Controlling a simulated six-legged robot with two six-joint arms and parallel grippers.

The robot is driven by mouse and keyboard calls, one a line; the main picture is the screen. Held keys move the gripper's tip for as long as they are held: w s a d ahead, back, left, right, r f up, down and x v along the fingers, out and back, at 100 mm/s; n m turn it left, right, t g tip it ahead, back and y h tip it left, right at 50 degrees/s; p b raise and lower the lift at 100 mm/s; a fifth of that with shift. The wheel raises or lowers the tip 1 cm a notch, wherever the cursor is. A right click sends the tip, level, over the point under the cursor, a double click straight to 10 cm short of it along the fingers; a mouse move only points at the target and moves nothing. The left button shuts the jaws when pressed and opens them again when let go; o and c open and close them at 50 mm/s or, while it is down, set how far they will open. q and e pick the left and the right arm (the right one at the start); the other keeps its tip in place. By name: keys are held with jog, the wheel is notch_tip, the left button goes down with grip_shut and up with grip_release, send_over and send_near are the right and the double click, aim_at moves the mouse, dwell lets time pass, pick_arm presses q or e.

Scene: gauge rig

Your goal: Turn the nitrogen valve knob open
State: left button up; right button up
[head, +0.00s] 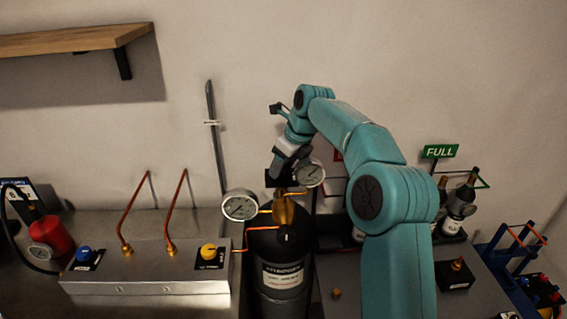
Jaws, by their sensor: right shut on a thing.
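The black nitrogen cylinder (283,292) stands upright at the middle bottom, with a pale label on its front. A brass valve body (284,212) rises from its top, with a round gauge (240,205) at the left and another gauge (310,173) at the right. My right gripper (278,181) points down at the top of the brass valve and is shut on the valve knob there. The jaws and wrist hide the knob, so its turned position cannot be seen. My left gripper is not in view.
A metal panel (150,288) with blue and yellow knobs and copper tubes stands at the left. Dark bottles (461,203) stand by a green FULL sign (439,152). A blue rack (510,248) is at the right.

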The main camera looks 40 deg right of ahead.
jog(key=n+p, duration=0.1)
jog(key=p, duration=0.1)
jog(key=n+p, duration=0.1)
jog(key=shift+d+r+y+p, duration=0.1)
jog(key=shift+r+y+p, duration=0.25)
jog(key=shift+y+p, duration=0.05)
jog(key=shift+f+n+g, duration=0.25)
jog(key=shift+n+g, duration=0.05)
jog(key=shift+n, duration=0.2)
jog(key=o, duration=1)
jog(key=shift+o, duration=0.2)
